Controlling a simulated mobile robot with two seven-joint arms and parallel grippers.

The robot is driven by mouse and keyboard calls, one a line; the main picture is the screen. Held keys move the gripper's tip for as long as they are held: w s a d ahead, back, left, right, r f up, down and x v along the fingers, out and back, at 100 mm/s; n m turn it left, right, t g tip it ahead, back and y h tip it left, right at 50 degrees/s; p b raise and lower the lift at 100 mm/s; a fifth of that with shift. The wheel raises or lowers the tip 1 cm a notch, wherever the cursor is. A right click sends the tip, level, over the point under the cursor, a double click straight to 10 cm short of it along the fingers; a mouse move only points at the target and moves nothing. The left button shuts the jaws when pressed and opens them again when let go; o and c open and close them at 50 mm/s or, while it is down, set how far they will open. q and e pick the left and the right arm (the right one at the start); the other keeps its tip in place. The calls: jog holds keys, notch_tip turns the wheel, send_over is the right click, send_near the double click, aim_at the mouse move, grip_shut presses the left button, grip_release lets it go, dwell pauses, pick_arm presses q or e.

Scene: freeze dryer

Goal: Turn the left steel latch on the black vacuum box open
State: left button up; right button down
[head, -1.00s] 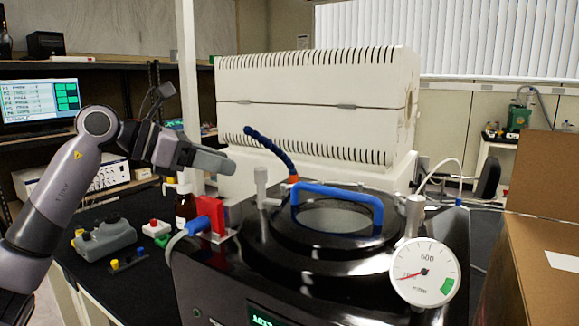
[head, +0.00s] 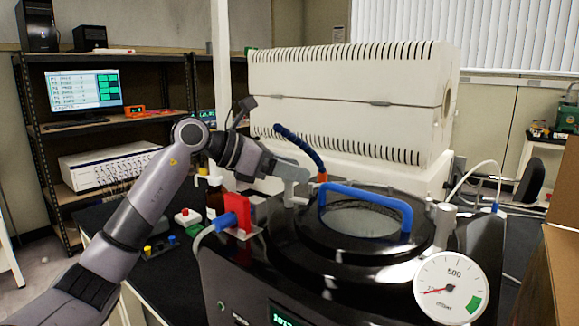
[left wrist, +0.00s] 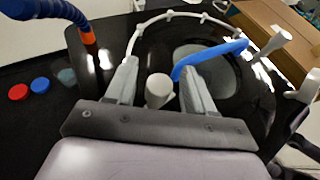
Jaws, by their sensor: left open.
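The black vacuum box (head: 235,275) stands at the centre right of the head view, with a round lid and a blue handle (head: 370,196). In the left wrist view, the left steel latch (left wrist: 159,92) is a pale upright cylinder. My left gripper (left wrist: 160,78) is open, with one finger on each side of the latch and a gap to each. In the head view, my left gripper (head: 297,178) is at the lid's left edge and largely covers the latch. The right latch (head: 445,220) stands upright behind the gauge. My right gripper is not in view.
A round pressure gauge (head: 450,288) sits at the box's right front. A blue hose (head: 298,148) rises behind my left gripper. A cardboard box (head: 555,270) stands at right.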

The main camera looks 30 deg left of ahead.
pick_arm(q)
jog(key=shift+c, duration=0.3)
jog(key=c, duration=0.9)
